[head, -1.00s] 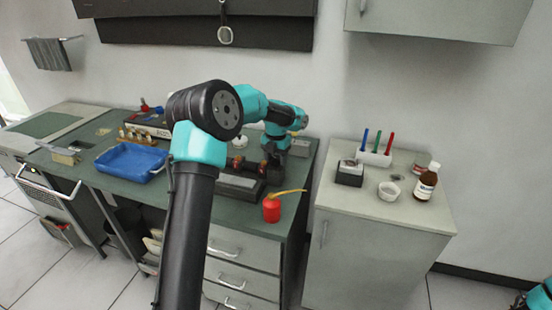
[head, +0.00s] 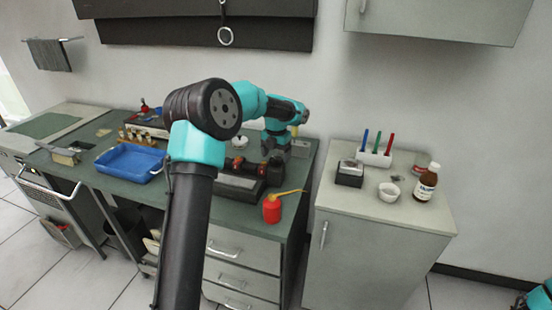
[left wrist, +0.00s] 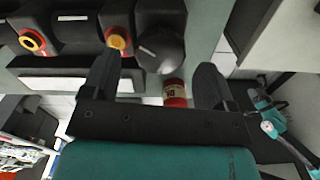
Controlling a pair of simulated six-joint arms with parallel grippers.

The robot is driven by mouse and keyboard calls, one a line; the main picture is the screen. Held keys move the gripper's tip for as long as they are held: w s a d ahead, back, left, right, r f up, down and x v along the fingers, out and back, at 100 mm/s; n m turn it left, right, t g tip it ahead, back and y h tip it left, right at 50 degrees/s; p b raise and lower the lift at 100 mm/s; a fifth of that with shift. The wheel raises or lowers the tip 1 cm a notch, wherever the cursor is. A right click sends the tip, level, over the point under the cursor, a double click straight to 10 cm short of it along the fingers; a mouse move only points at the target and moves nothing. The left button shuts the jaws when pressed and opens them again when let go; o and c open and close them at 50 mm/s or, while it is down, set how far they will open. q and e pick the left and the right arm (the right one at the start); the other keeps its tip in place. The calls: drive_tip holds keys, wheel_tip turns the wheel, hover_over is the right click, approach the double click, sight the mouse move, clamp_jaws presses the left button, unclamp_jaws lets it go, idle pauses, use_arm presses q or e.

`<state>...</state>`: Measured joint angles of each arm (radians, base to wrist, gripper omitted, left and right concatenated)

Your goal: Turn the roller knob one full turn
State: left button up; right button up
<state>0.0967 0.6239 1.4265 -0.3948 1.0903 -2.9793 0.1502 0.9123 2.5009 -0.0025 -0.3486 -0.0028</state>
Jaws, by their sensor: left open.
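The dark rounded knob (left wrist: 165,52) with a white mark line sits at the end of the black roller machine (left wrist: 60,58) in the left wrist view. In the head view the machine (head: 240,182) stands on the green bench. My left gripper (left wrist: 155,82) is open and empty, its fingertips pointing towards the knob end. One finger overlaps the machine, and the other is clear to the right of the knob. I cannot tell whether a finger touches anything. In the head view my left gripper (head: 276,148) is above the machine's right end. My right gripper is out of view.
A red oil can (head: 271,209) with a yellow spout stands at the bench's front right edge. It shows between the fingers in the left wrist view (left wrist: 174,94). A blue tray (head: 128,163) lies to the left. A pale cabinet (head: 378,205) stands to the right, past a gap.

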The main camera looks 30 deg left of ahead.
use_arm(q)
wheel_tip(320, 180, up, 10)
idle(0.4)
wheel_tip(320, 180, up, 5)
drive_tip(key=m, duration=3.1)
hover_over(276, 160)
drive_tip(key=shift+w+r, duration=0.15)
